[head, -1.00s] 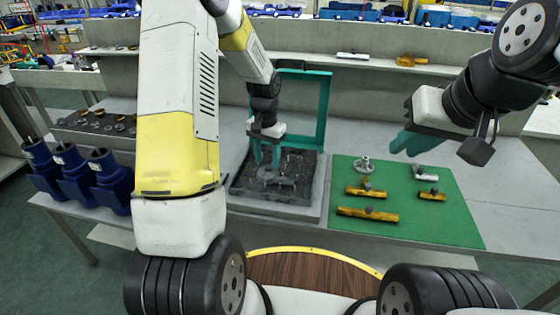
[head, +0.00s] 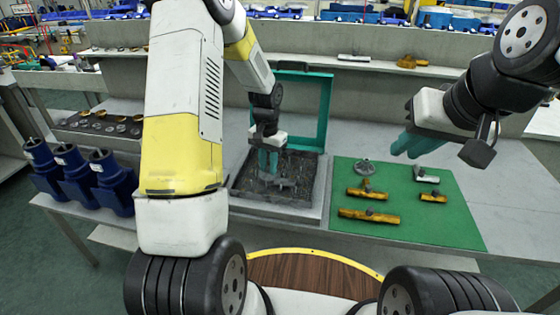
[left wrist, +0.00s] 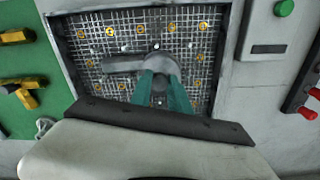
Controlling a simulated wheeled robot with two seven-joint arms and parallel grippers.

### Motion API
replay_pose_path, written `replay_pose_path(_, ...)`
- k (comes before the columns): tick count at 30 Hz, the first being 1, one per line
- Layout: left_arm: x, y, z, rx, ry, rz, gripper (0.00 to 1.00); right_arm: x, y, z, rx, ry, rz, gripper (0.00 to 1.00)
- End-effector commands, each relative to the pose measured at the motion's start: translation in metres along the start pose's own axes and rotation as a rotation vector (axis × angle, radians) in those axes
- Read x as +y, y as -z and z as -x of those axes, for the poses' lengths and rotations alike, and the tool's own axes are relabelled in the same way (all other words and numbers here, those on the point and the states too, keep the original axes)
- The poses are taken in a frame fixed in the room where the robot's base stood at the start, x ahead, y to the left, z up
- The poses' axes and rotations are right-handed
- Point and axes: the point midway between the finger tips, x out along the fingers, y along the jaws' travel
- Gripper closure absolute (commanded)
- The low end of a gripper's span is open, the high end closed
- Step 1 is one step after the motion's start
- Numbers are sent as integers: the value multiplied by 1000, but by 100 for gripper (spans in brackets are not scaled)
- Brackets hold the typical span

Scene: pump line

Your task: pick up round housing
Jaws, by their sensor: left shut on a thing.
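The round housing (left wrist: 160,66) is a grey round part with a tube-like arm pointing left in the left wrist view. It is in a dark, grid-floored tray (left wrist: 108,24), and shows small in the head view (head: 274,181). My left gripper (head: 270,172) points down into the tray, its teal fingers (left wrist: 163,88) shut on the housing. The fingers hide part of it, and I cannot tell whether it still touches the tray floor. My right gripper (head: 405,155) hangs over the right side of the bench; I cannot tell whether its fingers are apart.
A teal frame (head: 325,105) stands behind the tray. A green mat (head: 440,222) on the right carries several yellow and grey fittings (head: 369,217). Several blue pump bodies (head: 110,180) stand at the bench's left end. A shelf (head: 290,55) runs along the back.

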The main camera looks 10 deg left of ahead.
Motion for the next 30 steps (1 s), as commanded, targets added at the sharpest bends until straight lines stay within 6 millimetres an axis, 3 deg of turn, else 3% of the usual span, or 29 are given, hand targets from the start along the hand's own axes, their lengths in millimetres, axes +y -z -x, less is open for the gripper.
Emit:
replay_pose_path(8, 0, 0, 7, -1, 0, 1, 100, 0, 0, 0, 0, 0, 0, 80)
replay_pose_path(15, 1, -3, 38, 0, 1, 0, 100, 0, 0, 0, 0, 0, 0, 80)
replay_pose_path(30, 40, -116, 47, 1, 0, -1, 100, 0, 0, 0, 0, 0, 0, 80)
